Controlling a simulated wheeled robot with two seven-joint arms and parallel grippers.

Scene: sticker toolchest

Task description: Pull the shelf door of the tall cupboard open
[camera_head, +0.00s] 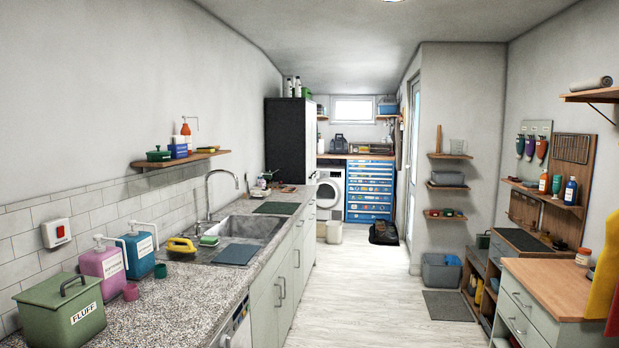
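A tall dark cupboard (290,137) stands at the far end of the left counter. Its dark side panel faces me. A narrow lighter front (311,145) faces right and shows only at a steep angle. I cannot make out its shelf door or a handle, or tell whether the door is open or shut. Some bottles and a green item stand on top of it. Neither of my grippers is in view.
A long counter (195,292) with a sink (246,229) runs along the left. A grey mat (448,305), a bin (441,272) and a dark bag (383,232) are on the floor. The middle floor (355,290) is clear.

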